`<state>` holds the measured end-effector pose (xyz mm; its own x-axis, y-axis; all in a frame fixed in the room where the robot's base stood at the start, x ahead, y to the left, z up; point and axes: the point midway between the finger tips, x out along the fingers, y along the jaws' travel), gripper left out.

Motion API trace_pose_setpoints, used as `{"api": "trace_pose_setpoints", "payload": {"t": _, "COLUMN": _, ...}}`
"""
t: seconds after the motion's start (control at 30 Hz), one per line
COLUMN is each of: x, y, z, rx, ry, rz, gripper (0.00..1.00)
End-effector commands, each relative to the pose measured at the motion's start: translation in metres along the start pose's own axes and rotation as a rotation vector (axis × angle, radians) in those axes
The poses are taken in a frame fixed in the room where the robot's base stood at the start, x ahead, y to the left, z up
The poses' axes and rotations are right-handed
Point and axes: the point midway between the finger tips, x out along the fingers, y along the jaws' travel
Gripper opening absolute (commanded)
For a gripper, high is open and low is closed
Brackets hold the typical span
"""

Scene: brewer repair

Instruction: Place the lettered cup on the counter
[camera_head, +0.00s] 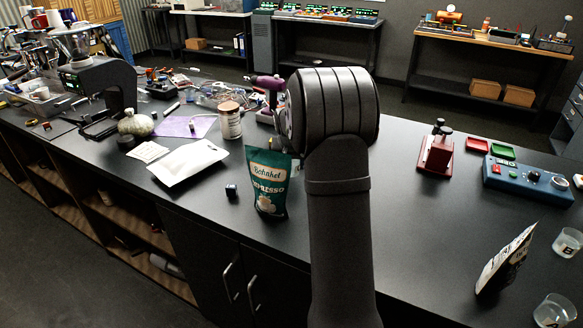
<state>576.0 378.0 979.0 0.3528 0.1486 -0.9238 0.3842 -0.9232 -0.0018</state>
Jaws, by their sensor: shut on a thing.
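Two clear cups with dark marks like letters stand on the black counter (400,215) at the right. One cup (568,243) is at the right edge, and the other cup (553,310) is at the bottom right corner, partly cut off. The marks are too small to read. My black arm rises through the middle of the view.
A green espresso bag (268,183), a white pouch (188,160), a jar (230,120) and a purple device (268,84) are left of my arm. A white-and-black bag (505,260), a blue control box (528,180) and a red-based stand (436,152) are right. Counter between is clear.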

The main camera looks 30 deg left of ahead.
Motion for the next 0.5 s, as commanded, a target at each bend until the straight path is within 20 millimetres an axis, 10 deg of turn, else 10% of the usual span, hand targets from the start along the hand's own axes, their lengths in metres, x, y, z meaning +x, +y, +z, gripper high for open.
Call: {"api": "trace_pose_setpoints", "payload": {"t": 0.5, "x": 0.020, "y": 0.000, "z": 0.008, "rx": 0.001, "ry": 0.001, "rz": 0.000, "gripper": 0.26}}
